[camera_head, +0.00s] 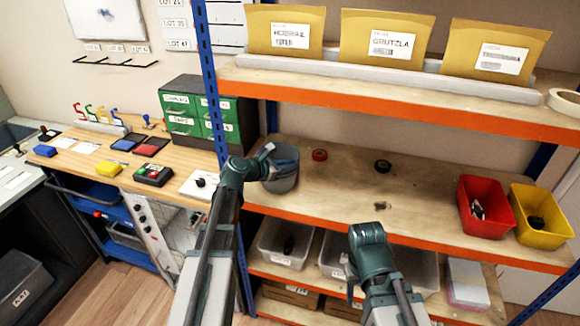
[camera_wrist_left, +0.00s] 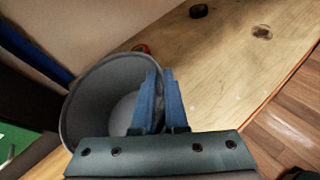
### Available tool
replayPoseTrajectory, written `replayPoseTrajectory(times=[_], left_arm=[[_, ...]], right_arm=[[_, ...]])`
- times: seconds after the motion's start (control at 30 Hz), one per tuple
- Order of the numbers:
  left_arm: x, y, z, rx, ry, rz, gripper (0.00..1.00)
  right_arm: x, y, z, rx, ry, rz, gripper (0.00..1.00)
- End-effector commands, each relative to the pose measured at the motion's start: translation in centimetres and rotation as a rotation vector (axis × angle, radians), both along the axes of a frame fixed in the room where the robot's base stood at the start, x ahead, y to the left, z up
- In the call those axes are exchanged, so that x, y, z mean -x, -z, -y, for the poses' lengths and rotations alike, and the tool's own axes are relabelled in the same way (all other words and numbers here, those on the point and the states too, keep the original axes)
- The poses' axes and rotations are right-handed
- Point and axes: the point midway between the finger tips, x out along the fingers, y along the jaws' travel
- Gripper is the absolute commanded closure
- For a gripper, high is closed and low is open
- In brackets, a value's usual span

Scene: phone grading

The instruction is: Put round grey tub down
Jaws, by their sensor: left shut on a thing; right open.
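The round grey tub (camera_head: 284,180) is at the left end of the shelf's middle board (camera_head: 340,205), close to the blue post. In the left wrist view the tub (camera_wrist_left: 88,92) looks empty and its mouth faces the camera. My left gripper (camera_head: 266,160) is shut on the tub's rim; its blue fingers (camera_wrist_left: 155,100) pinch the wall in the left wrist view. I cannot tell whether the tub's base touches the board. My right gripper (camera_head: 352,285) is open, low in front of the shelf by the lower bins, with its fingers mostly hidden.
A red tape roll (camera_head: 319,155) and a black one (camera_head: 382,166) lie on the middle board. A red bin (camera_head: 484,208) and a yellow bin (camera_head: 541,216) stand at its right end. The board's middle is mostly clear. A green drawer cabinet (camera_head: 205,112) stands on the bench at left.

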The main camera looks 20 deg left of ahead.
Motion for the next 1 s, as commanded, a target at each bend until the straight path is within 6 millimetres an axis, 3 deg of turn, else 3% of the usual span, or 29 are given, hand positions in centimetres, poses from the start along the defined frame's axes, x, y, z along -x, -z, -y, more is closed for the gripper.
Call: replayPoseTrajectory(times=[0.27,0.3,0.47,0.77,0.93,1.0], left_arm=[[0.0,1.0,0.0,0.000,0.000,0.000,1.00],[0.0,1.0,0.0,0.000,0.000,0.000,0.88],[0.0,0.9,0.0,-0.001,0.000,0.000,0.59],[0.0,0.8,0.0,-0.001,0.000,0.000,0.59],[0.0,-0.5,0.0,-0.001,0.000,0.000,0.59],[1.2,-0.9,-0.6,0.000,-0.003,0.000,0.59]], right_arm=[[0.0,1.0,0.0,0.000,0.000,0.000,0.50],[0.0,1.0,0.0,0.000,0.000,0.000,0.50],[0.0,0.9,0.0,0.000,0.000,0.000,0.50],[0.0,0.8,0.0,0.000,0.000,0.000,0.50],[0.0,-0.5,0.0,0.000,0.000,0.000,0.50],[0.0,-1.0,0.0,0.000,0.000,0.000,0.50]])
